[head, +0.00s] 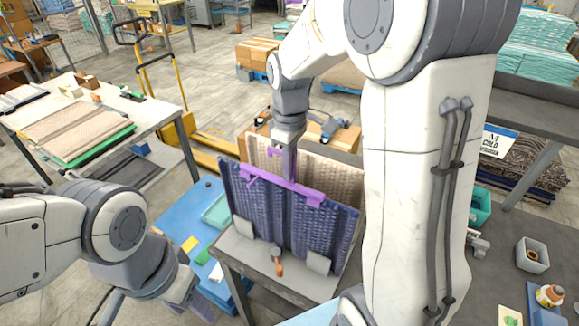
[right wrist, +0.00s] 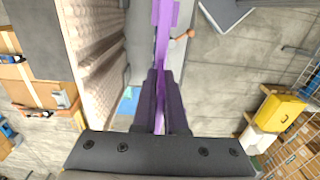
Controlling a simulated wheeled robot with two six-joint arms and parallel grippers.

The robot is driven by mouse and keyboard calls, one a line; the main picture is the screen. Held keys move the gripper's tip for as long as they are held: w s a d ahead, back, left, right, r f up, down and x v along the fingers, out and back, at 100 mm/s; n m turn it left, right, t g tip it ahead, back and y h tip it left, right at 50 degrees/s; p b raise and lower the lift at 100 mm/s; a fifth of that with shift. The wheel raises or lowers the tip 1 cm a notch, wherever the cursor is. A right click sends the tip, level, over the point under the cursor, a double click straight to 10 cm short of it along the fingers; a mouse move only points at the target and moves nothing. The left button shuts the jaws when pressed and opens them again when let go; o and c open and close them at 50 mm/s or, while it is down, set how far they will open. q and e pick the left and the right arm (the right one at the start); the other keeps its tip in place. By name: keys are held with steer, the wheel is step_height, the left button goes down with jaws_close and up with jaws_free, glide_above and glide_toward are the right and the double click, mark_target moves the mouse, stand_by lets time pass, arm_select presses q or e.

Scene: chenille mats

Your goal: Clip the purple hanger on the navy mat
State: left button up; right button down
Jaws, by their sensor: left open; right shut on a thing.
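The navy mat (head: 290,222) stands upright on a grey table (head: 280,278), its ribbed face toward me. The purple hanger (head: 258,176) runs along the mat's top edge, with a clip near each end; I cannot tell whether the clips grip the mat. My right gripper (head: 290,174) is above the mat's middle, shut on the hanger. In the right wrist view the purple hanger (right wrist: 165,14) passes between the two fingers. My left gripper (head: 190,298) is low at the left, open, apart from the mat; its fingertips are hard to make out.
A beige mat (head: 268,150) stands just behind the navy one. Two grey plates (head: 243,226) and an orange-handled tool (head: 278,264) are at the navy mat's front. A blue surface with a teal tray (head: 216,211) lies left. A white table (head: 150,118) with stacked mats stands further left.

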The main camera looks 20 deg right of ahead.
steer(key=shift+s+f, duration=0.1)
steer(key=shift+f, duration=0.1)
steer(key=shift+c, duration=2.4)
jaws_free()
steer(key=shift+r, duration=0.1)
steer(key=shift+r+p, duration=2.85)
steer(key=shift+r, duration=0.2)
steer(key=shift+a, duration=0.1)
